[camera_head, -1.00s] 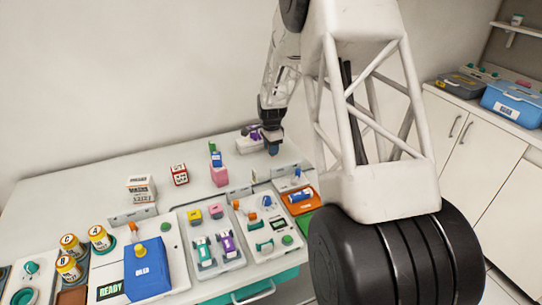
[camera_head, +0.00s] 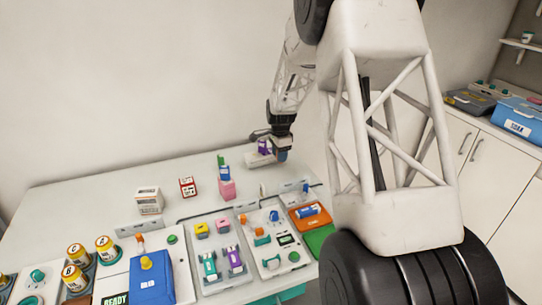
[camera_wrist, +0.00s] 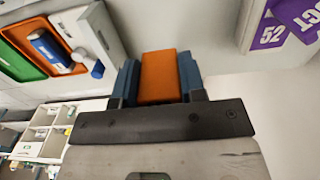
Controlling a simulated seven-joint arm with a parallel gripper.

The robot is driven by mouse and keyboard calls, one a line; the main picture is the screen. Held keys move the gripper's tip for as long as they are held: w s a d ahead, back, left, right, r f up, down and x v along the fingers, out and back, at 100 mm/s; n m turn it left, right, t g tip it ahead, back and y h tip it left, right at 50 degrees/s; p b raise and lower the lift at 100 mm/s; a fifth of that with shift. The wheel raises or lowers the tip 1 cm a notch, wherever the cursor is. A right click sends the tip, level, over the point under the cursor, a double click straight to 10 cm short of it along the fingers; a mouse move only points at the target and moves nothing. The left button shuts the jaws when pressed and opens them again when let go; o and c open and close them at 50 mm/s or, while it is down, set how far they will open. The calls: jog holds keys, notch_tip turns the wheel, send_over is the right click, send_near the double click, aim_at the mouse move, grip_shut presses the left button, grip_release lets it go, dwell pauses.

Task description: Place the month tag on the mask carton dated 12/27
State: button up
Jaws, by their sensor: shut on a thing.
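My gripper (camera_head: 281,154) is at the back right of the bench, beside a purple item (camera_head: 264,147) on a pale base. In the wrist view my gripper (camera_wrist: 158,82) has blue fingers shut on an orange block (camera_wrist: 158,72), likely the month tag; no lettering shows on the face in view. Two purple pieces (camera_wrist: 272,30) at the upper right of that view read "52" and what looks like "OCT". A white printed carton (camera_head: 149,202) stands upright at the back left of the bench. Its print is too small to read, so I cannot tell which date it bears.
A red-and-white cube (camera_head: 187,187) and a pink block (camera_head: 227,188) with blue and green pieces stand between carton and gripper. Trays of small parts (camera_head: 218,283), a blue box (camera_head: 150,278) and yellow-capped jars (camera_head: 106,246) fill the front. Bare bench lies around the cube.

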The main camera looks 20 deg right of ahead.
notch_tip(320, 180, up, 9)
jog(key=shift+r, duration=0.1)
jog(key=s+a, duration=0.5)
jog(key=a, duration=1)
jog(key=s+a, duration=0.4)
jog(key=a, duration=1)
jog(key=s+a, duration=0.5)
jog(key=a, duration=1)
notch_tip(320, 180, down, 5)
jog(key=shift+w, duration=0.1)
send_over(146, 191)
jog(key=shift+f, duration=0.7)
